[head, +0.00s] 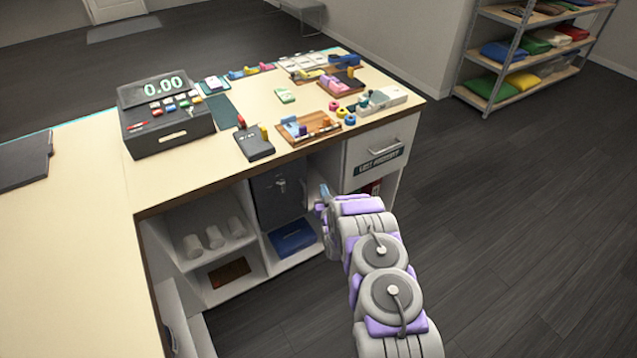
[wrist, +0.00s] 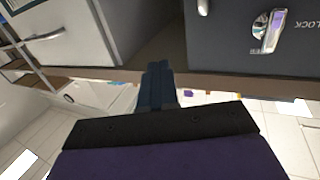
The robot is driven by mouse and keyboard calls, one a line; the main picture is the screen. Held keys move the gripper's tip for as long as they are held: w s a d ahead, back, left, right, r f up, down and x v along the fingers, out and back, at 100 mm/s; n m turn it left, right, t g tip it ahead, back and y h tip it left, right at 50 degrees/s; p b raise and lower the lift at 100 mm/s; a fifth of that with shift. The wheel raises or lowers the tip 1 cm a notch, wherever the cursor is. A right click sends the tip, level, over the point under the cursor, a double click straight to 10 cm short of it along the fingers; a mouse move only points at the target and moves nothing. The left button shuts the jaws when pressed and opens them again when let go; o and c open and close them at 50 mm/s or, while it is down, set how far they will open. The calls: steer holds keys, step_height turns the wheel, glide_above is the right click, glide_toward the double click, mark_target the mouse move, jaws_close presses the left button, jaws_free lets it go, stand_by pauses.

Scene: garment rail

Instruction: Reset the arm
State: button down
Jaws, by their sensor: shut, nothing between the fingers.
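My arm reaches forward in the head view, in front of the counter's open shelves. My gripper (head: 325,196) is at its far end, beside the drawer unit and near the dark locked cabinet door. In the wrist view, my gripper (wrist: 157,82) shows as dark fingers close together, with nothing between them. The dark cabinet door (wrist: 236,40) with a metal lock (wrist: 270,32) is to the right there, and a light drawer front (wrist: 75,38) is to the left. The fingertips are partly hidden in the head view.
The counter (head: 75,215) holds a cash register (head: 168,122), a card terminal (head: 254,144) and small trays. A labelled drawer (head: 378,155) is right of my gripper. White rolls (head: 214,237) and a blue folded item (head: 292,238) occupy the shelves. Open floor (head: 510,220) lies to the right.

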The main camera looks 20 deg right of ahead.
steer(key=s, duration=0.1)
steer(key=s+d, duration=0.1)
steer(key=s, duration=0.1)
steer(key=shift+s+d, duration=0.1)
steer(key=shift+s, duration=0.05)
step_height(320, 180, up, 9)
steer(key=w+a+g, duration=0.2)
steer(key=g, duration=0.2)
steer(key=s+a+r+g+y, duration=0.1)
steer(key=s+a+r+g, duration=0.3)
steer(key=s+r, duration=0.65)
steer(key=s+a+r+g, duration=0.2)
steer(key=s+r+g, duration=0.2)
steer(key=s, duration=1.1)
steer(key=s+a+r+n+g, duration=0.1)
steer(key=s+a+r+g, duration=0.2)
steer(key=s, duration=1.3)
steer(key=s+a+r+g+y, duration=0.1)
steer(key=s+r+g, duration=0.3)
steer(key=s+r, duration=0.5)
steer(key=s+a, duration=0.1)
steer(key=s, duration=0.6)
steer(key=shift+s+a+g, duration=0.2)
steer(key=shift+g, duration=0.1)
